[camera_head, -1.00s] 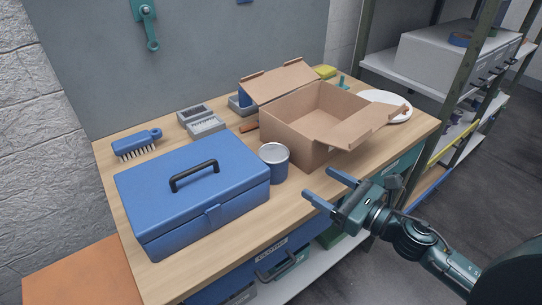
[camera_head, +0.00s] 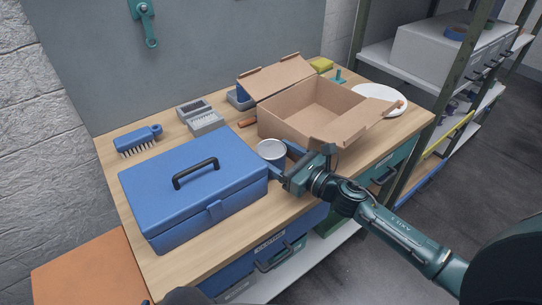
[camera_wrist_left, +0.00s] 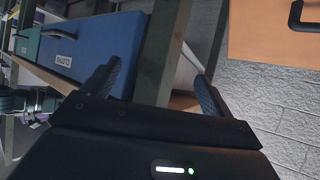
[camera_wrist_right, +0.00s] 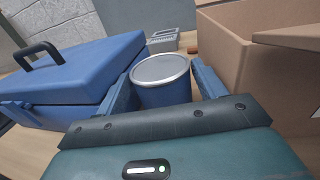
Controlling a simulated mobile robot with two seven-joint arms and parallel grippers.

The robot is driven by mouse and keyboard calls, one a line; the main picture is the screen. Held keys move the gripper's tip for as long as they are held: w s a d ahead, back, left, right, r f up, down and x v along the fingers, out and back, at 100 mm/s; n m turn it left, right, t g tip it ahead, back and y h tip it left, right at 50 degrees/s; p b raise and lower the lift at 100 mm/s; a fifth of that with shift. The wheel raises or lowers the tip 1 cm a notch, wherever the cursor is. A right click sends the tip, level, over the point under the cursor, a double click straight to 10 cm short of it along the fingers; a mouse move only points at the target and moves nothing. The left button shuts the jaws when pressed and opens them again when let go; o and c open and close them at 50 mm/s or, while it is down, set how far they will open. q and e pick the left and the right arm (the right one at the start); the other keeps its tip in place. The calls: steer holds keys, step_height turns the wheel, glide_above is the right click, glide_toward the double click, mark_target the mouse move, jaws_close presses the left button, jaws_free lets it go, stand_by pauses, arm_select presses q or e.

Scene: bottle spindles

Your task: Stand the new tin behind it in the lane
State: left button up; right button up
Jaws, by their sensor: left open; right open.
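A blue tin (camera_head: 271,150) with a silver lid stands upright on the workbench, between the blue toolbox and the open cardboard box. My right gripper (camera_head: 284,160) is open, low over the bench at the tin's near side. In the right wrist view the tin (camera_wrist_right: 163,84) stands between the two open fingers, with no clear grip on it. Its lower part is hidden by the gripper. My left gripper (camera_wrist_left: 158,88) is open and empty in the left wrist view, away from the bench top. I make out no second tin and no marked lane.
The blue toolbox (camera_head: 190,190) is close on the left of the tin and the cardboard box (camera_head: 290,128) close on the right. A brush (camera_head: 138,140), grey trays (camera_head: 205,122) and a white plate (camera_head: 380,96) lie farther back. The bench's front strip is clear.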

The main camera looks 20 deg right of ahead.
steer(key=shift+c, duration=0.2)
steer(key=c, duration=0.8)
steer(key=shift+w+r, duration=0.1)
steer(key=shift+r, duration=0.15)
